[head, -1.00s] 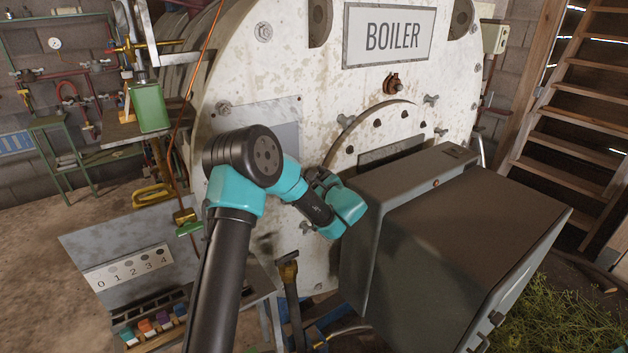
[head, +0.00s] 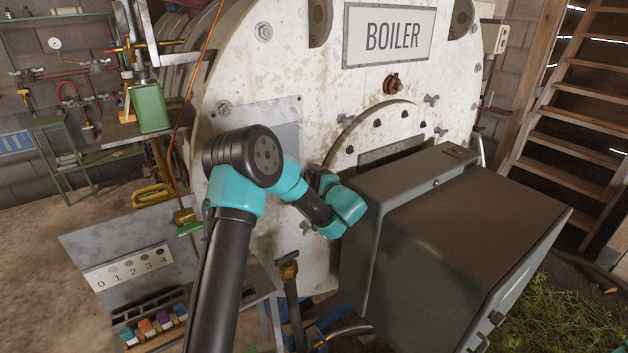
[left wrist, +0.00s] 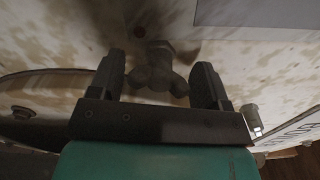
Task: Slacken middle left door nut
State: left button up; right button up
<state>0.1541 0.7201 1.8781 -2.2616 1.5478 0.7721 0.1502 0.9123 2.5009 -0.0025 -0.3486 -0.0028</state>
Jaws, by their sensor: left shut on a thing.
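A grey wing nut (left wrist: 160,75) on the boiler's pale, stained front shows in the left wrist view. My left gripper (left wrist: 160,65) has one finger on each side of the nut's wings and is shut on it. In the head view the left arm reaches to the boiler front (head: 240,85), left of the grey box-like door (head: 440,235). There the nut and the fingertips are hidden behind my own wrist. Other wing nuts (head: 431,99) stand around the round opening. My right gripper is not in view.
The grey door juts out close to the right of my left wrist. A panel numbered 0 to 4 (head: 135,270) and a rack of coloured blocks (head: 150,325) are at lower left.

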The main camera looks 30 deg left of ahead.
pick_arm(q)
jog(key=shift+n, duration=0.4)
jog(key=o, duration=0.6)
jog(key=v, duration=1.7)
jog(key=shift+d, duration=0.2)
jog(key=shift+s, duration=0.1)
